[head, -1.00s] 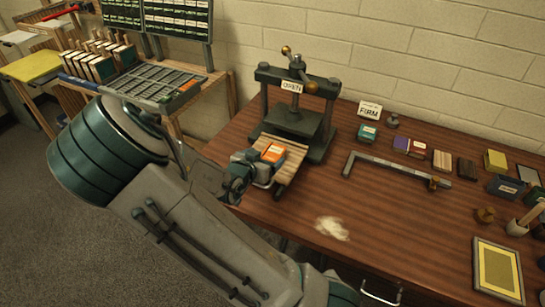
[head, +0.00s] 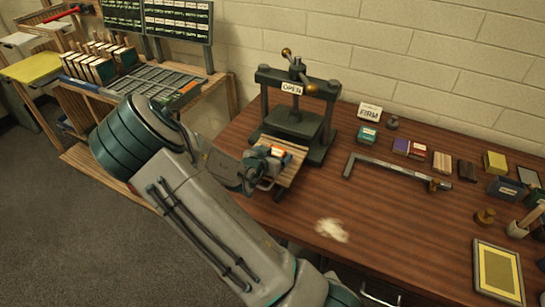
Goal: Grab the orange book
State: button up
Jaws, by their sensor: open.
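The orange book (head: 280,152) lies on the slatted wooden board (head: 288,181) at the front of the book press. Only a strip of its orange cover and pale label shows; my gripper hides the rest. My gripper (head: 270,165) is at the book, over its left and front side, with its jaws open. I cannot tell from this view whether the fingers straddle the book or touch it.
The dark press (head: 296,100) with an "OPEN" sign stands just behind the book. A metal L-shaped bar (head: 395,170), small books (head: 408,149) and a framed yellow panel (head: 498,272) lie to the right. A rack with a tray (head: 155,82) stands left.

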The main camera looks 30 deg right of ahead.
jog(key=c, duration=1.1)
jog(key=shift+r, duration=0.15)
